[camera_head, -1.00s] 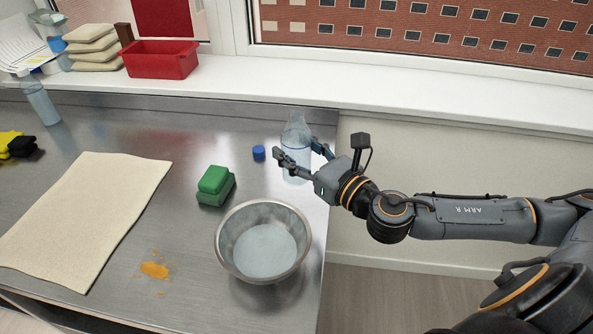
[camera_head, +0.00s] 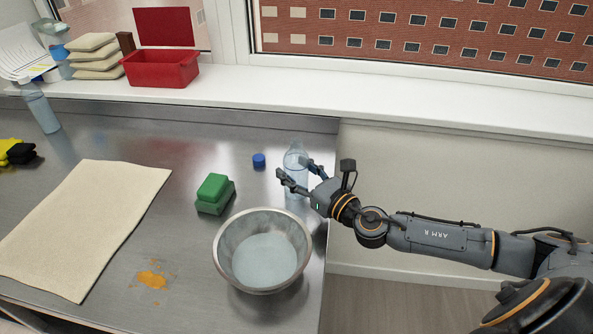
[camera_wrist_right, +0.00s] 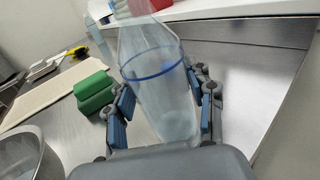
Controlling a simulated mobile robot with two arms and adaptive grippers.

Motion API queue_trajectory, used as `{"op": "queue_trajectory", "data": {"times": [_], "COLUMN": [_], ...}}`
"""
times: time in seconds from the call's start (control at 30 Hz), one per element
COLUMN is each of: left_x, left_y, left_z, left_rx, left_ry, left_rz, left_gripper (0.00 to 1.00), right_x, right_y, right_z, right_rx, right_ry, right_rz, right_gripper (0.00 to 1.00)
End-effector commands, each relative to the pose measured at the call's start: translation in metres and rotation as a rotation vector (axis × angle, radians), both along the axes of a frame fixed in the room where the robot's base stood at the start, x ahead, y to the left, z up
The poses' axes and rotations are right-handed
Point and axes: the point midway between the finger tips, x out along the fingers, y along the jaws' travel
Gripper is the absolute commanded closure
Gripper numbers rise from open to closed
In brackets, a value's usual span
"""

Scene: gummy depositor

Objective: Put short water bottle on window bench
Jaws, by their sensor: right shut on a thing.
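A clear water bottle with a blue ring (camera_head: 296,160) is at the right end of the steel table. My right gripper (camera_head: 300,178) is shut on it, with a finger on either side of its body. In the right wrist view the bottle (camera_wrist_right: 158,88) stands between the blue finger pads and leans slightly. I cannot tell whether its base touches the table. The window bench (camera_head: 400,108) is the white sill behind the table. My left gripper is not in view.
A steel bowl (camera_head: 222,262), a green sponge block (camera_head: 214,194) and a blue cap (camera_head: 259,161) are near the bottle. Another bottle (camera_head: 41,108) stands at the left. A red box (camera_head: 160,70) and stacked beige bags (camera_head: 95,60) occupy the bench's left part; its right part is clear.

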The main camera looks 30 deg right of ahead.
Motion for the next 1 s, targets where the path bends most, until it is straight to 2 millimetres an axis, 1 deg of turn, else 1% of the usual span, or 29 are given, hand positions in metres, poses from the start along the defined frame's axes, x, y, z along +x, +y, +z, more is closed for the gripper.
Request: {"op": "queue_trajectory", "data": {"times": [0.17, 0.2, 0.3, 0.6, 0.7, 0.73, 0.87, 1.0], "left_x": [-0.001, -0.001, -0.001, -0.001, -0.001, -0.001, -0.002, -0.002], "left_y": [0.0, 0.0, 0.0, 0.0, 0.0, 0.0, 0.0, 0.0], "left_z": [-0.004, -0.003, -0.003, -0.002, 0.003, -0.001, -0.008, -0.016], "left_rx": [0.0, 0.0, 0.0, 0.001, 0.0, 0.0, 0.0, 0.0], "left_ry": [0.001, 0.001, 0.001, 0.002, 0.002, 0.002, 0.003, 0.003], "left_rz": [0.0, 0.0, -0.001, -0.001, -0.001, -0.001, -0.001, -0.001], "left_gripper": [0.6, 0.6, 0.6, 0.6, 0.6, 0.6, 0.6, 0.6], "right_x": [0.0, 0.0, 0.0, 0.0, 0.0, -0.003, -0.02, -0.046], "right_y": [0.0, 0.0, 0.0, 0.0, 0.0, -0.001, -0.006, -0.012], "right_z": [-0.004, -0.003, -0.003, -0.002, 0.004, 0.0, -0.004, -0.005], "right_rx": [0.0, 0.0, 0.0, -0.001, -0.001, -0.002, -0.004, -0.006], "right_ry": [0.0, 0.0, 0.0, 0.0, 0.0, 0.001, 0.004, 0.006], "right_rz": [0.0, 0.0, 0.0, 0.0, 0.0, 0.0, -0.001, 0.0], "right_gripper": [1.0, 0.42, 0.23, 0.23, 0.23, 0.23, 0.23, 0.23]}}
